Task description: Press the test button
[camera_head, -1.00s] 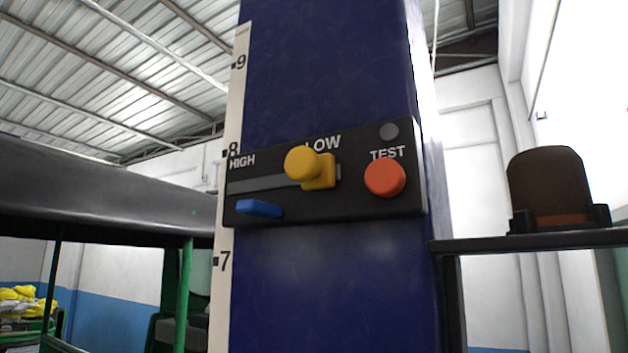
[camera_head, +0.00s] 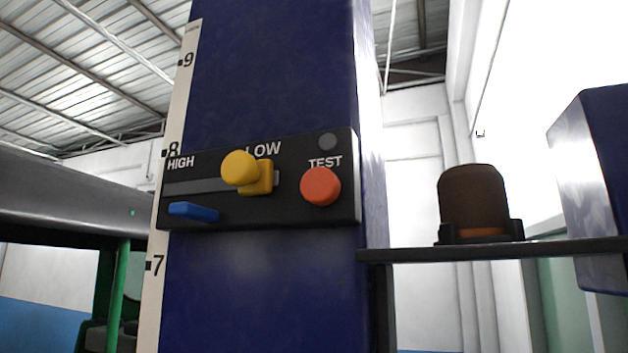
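The test button (camera_head: 320,186) is a round orange-red knob at the right end of a black control panel (camera_head: 290,214), under the white word TEST and a small grey disc (camera_head: 327,142). The panel is fixed to a dark blue post (camera_head: 262,290). A yellow slider knob (camera_head: 240,168) sits at the LOW end of its slot, left of the button. A blue lever (camera_head: 193,211) sticks out below the slot. Neither of my grippers shows in the head view.
A white scale (camera_head: 170,200) runs up the post's left edge. A dark shelf (camera_head: 480,250) at right bears a brown-domed lamp (camera_head: 474,200). A green-framed rickshaw (camera_head: 60,205) with a dark roof is at left.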

